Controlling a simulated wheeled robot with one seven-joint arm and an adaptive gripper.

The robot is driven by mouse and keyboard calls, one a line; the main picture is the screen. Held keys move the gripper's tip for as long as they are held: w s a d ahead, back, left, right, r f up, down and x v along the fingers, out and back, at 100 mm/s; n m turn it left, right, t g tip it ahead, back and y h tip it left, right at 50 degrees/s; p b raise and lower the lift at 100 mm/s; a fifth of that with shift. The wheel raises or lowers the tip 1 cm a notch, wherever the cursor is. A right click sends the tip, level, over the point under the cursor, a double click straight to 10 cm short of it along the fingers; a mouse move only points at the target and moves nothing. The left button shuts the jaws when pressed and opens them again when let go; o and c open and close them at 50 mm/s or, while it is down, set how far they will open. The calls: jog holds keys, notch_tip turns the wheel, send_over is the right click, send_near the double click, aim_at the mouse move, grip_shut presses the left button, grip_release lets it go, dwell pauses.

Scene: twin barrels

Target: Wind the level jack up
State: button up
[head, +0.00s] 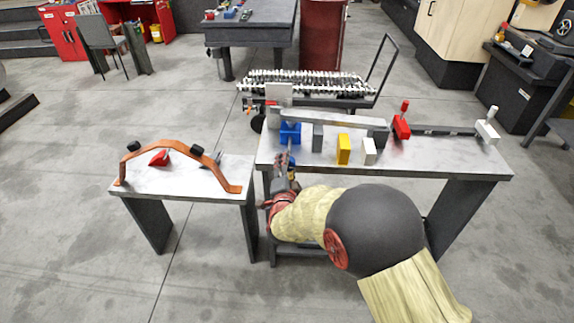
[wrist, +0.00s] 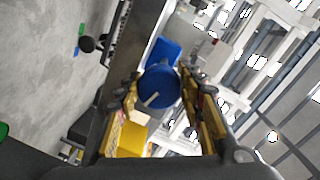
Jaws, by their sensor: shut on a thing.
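The level jack (head: 290,133) is a blue block at the left end of the right-hand bench, under the left part of a long grey beam (head: 340,119). In the wrist view its round blue knob (wrist: 160,88) with a white line faces me, and the blue body (wrist: 163,53) shows behind it. My gripper (head: 285,161) reaches in at the bench's front edge. In the wrist view its yellow-sided fingers (wrist: 165,92) stand on either side of the knob, shut on it. In the head view the knob is mostly hidden by my gripper.
On the bench (head: 440,166) stand a dark block (head: 318,139), a yellow block (head: 343,150), a pale block (head: 369,152), a red clamp (head: 402,128) and a white-handled clamp (head: 487,131). A lower left table (head: 135,176) holds an orange arch (head: 178,150).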

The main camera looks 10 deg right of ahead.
jog(key=m, duration=0.6)
jog(key=shift+m, duration=0.4)
jog(key=m, duration=0.4)
jog(key=shift+d+t+y, duration=0.1)
jog(key=shift+t+y, duration=0.2)
jog(key=shift+t, duration=0.1)
jog(key=shift+m, duration=1.5)
jog(key=shift+f, duration=0.1)
jog(key=o, duration=1.1)
jog(key=shift+c, duration=0.2)
jog(key=shift+o, duration=0.4)
jog(key=v, duration=1.2)
